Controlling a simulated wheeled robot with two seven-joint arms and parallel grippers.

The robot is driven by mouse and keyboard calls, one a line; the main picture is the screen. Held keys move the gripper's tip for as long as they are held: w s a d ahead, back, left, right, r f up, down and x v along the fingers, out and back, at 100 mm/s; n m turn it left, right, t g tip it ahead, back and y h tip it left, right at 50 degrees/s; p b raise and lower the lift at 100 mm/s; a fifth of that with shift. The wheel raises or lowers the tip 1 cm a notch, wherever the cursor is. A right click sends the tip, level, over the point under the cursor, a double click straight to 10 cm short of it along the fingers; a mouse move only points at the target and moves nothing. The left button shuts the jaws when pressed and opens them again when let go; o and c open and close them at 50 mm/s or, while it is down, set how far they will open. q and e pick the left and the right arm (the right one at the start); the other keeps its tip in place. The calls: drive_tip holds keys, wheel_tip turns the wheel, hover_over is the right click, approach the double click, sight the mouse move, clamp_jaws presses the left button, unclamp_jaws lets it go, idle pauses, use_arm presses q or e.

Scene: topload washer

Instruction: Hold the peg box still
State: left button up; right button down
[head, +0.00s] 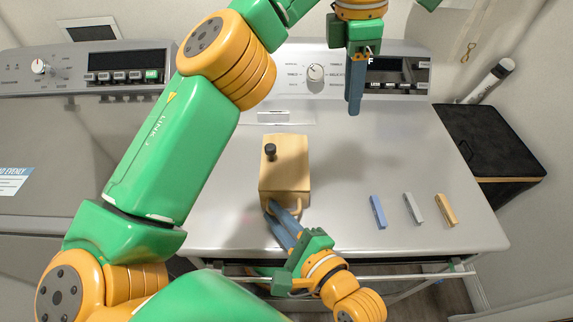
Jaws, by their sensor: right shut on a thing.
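The wooden peg box (291,182) stands on the grey washer top, left of the middle. A dark round peg or knob (270,152) sticks up from its top. My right gripper (277,211) is at the near side of the box, with its blue fingers shut on the box's small near handle; the exact contact is partly hidden by the fingers. My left gripper (354,112) hangs above the back of the washer top, pointing down, apart from the box. Its blue fingers overlap in this view, so their gap cannot be told.
Blue (377,212), grey (413,209) and tan (445,210) bars lie apart on the right of the washer top (340,220). A control panel (315,72) rises behind. A black box (480,135) stands at the right. The surface between box and bars is clear.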

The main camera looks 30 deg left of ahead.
use_arm(q)
drive_tip(key=shift+r, duration=0.6)
